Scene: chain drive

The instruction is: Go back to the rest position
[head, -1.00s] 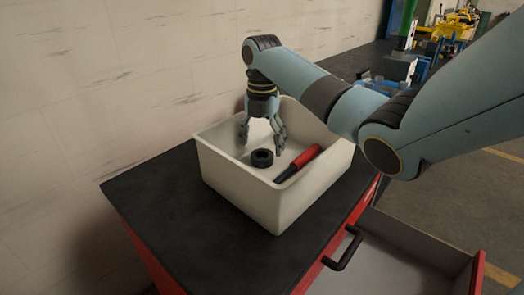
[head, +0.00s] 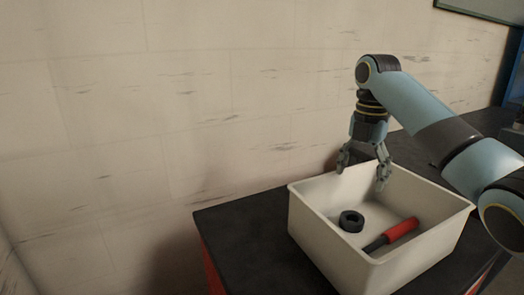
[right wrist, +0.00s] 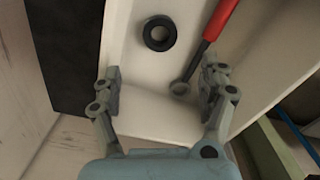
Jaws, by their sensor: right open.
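My right gripper (head: 363,170) is open and empty. It points down over the back part of the white bin (head: 292,215). In the right wrist view its two fingers (right wrist: 160,85) are spread apart with nothing between them. A black ring (head: 351,221) lies on the bin floor, apart from the fingers; it also shows in the right wrist view (right wrist: 160,33). A tool with a red handle (head: 401,229) and a dark end lies in the bin to the right of the ring. My left gripper is not in view.
The bin stands on a black worktop (head: 235,232) over a red cabinet. A pale wall (head: 200,110) rises close behind the worktop. The worktop left of the bin is clear.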

